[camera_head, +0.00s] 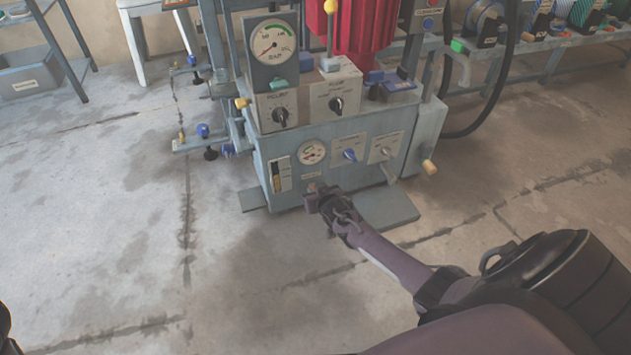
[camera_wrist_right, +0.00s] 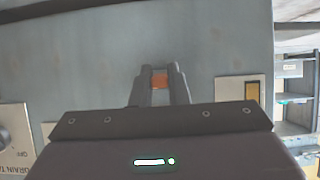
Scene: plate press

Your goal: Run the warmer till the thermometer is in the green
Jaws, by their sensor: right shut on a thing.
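The press's grey front panel (camera_head: 345,172) carries a small round dial (camera_head: 312,152) with a green arc; its needle is too small to read exactly. Left of it is a narrow upright gauge (camera_head: 279,174) with a yellow-brown strip, also in the right wrist view (camera_wrist_right: 252,97). I cannot tell which is the thermometer. My right gripper (camera_head: 318,194) is low at the panel, below the dial. In the wrist view its fingers (camera_wrist_right: 160,84) are shut on a small orange piece (camera_wrist_right: 160,80), partly hidden between them. My left gripper is out of view.
A blue-handled knob (camera_head: 350,154) and a grey knob (camera_head: 384,152) sit right of the dial. Two black knobs (camera_head: 281,115) and a large BAR gauge (camera_head: 273,45) are above.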

